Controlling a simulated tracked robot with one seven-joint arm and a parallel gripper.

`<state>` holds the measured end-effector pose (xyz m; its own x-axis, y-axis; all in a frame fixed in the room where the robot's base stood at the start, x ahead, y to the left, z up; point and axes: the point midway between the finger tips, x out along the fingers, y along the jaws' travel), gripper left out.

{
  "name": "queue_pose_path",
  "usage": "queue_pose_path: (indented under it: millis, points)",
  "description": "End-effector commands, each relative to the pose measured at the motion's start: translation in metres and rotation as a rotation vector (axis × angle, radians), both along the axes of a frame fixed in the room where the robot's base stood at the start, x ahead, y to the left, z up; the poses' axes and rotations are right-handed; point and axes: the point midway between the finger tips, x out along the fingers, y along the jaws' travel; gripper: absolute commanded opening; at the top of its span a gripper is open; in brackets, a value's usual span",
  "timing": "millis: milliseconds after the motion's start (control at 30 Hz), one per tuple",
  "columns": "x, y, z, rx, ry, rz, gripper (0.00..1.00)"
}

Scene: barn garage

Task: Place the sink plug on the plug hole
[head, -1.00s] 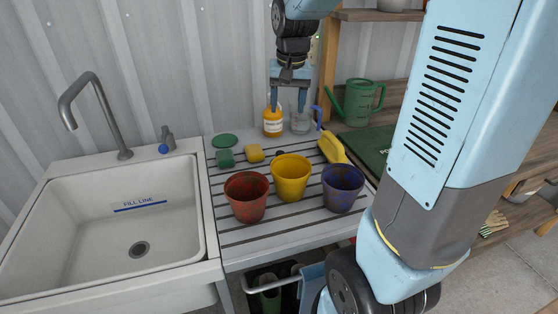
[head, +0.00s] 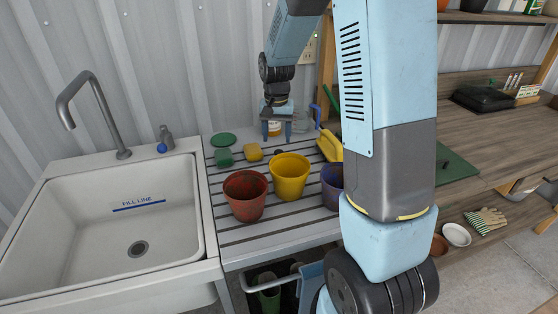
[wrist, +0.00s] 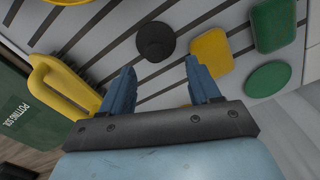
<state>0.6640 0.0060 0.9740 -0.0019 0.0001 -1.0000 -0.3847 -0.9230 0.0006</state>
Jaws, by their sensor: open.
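The sink plug (wrist: 155,40) is a black round disc with a raised knob, lying on the slatted drainboard. In the head view only a dark bit of it (head: 278,152) shows behind the yellow pot. My gripper (head: 277,136) is open and empty, low over the back of the drainboard, pointing down. In the wrist view my gripper (wrist: 160,72) has its two blue fingers apart, with the plug beyond the fingertips, not between them. The plug hole (head: 138,249) is a dark drain in the white sink's floor (head: 85,240), uncovered.
Red (head: 245,195), yellow (head: 290,177) and purple (head: 331,182) pots stand in front of the plug. A yellow sponge (head: 253,152), green sponge (head: 224,156) and green disc (head: 223,140) lie left; a yellow brush (head: 328,146) lies right. The faucet (head: 95,110) rises behind the sink.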

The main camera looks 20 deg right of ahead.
Motion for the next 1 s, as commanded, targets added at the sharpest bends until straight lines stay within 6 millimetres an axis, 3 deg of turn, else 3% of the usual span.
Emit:
queue_pose_path:
  millis: [100, 367, 700, 1000]
  points:
    - [0.000, 0.000, -0.014, -0.001, 0.001, 0.000, 0.62]
    - [-0.001, -0.001, -0.029, 0.000, 0.001, 0.000, 0.62]
    - [-0.004, -0.005, -0.070, -0.001, 0.000, 0.000, 0.62]
    - [-0.004, -0.005, -0.073, -0.001, -0.003, 0.001, 0.62]
